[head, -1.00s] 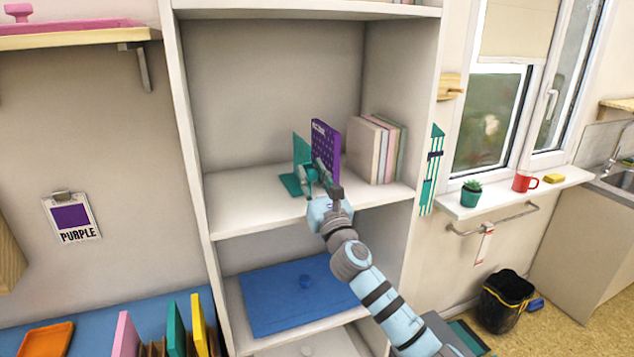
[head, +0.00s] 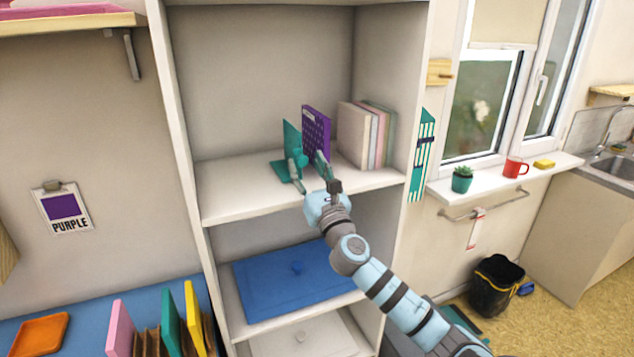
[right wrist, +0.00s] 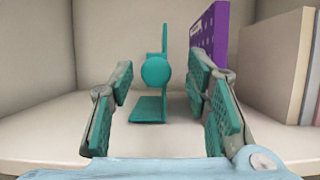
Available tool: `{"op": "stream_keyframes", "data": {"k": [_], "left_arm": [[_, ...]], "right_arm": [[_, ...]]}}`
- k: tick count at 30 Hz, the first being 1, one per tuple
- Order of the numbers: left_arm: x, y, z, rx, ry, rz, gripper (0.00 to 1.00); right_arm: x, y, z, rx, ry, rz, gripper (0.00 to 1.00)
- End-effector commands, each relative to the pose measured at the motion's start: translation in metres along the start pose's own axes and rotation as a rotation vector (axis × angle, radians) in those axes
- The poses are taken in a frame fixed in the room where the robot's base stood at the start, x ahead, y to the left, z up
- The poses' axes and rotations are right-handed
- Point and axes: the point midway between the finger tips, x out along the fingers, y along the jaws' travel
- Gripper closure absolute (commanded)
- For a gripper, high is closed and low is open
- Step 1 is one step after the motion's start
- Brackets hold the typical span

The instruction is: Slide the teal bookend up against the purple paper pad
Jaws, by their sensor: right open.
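The teal bookend (head: 290,138) stands upright on the middle shelf, with a flat foot and a round knob. In the right wrist view the bookend (right wrist: 156,72) is seen nearly edge-on, its knob facing me. The purple paper pad (head: 316,124) stands upright to its right; the pad (right wrist: 213,40) is apart from the bookend, with a gap between them. My right gripper (head: 308,164) is open in front of them. In the wrist view its fingers (right wrist: 160,95) appear on either side of the bookend, which seems beyond the tips. My left gripper is out of view.
Several pale books (head: 362,133) stand right of the pad, near the shelf's right wall. The shelf (head: 232,190) is clear left of the bookend.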

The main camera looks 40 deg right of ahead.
Motion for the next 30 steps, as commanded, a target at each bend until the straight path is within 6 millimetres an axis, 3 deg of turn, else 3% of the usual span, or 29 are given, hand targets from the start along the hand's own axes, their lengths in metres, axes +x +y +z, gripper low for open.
{"op": "stream_keyframes", "data": {"k": [6, 10, 20, 23, 26, 29, 30], "left_arm": [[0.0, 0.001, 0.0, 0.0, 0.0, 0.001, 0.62], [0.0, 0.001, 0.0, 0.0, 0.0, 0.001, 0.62], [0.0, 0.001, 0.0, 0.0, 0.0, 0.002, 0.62], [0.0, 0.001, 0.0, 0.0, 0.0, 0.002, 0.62], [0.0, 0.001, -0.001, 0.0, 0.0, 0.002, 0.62], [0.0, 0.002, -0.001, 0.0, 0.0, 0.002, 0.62], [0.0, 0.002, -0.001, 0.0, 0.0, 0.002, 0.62]], "right_arm": [[-0.062, -0.001, -0.001, -0.005, 0.005, 0.003, 0.56], [-0.087, -0.002, -0.001, -0.003, 0.003, 0.0, 0.56], [-0.097, -0.003, 0.0, 0.0, 0.0, -0.002, 0.56], [-0.098, -0.007, -0.012, 0.026, 0.03, -0.014, 0.56], [-0.108, -0.025, -0.072, 0.164, 0.169, -0.08, 0.56], [-0.156, -0.056, -0.188, 0.462, 0.419, -0.26, 0.56], [-0.192, -0.066, -0.241, 0.622, 0.528, -0.378, 0.56]]}}
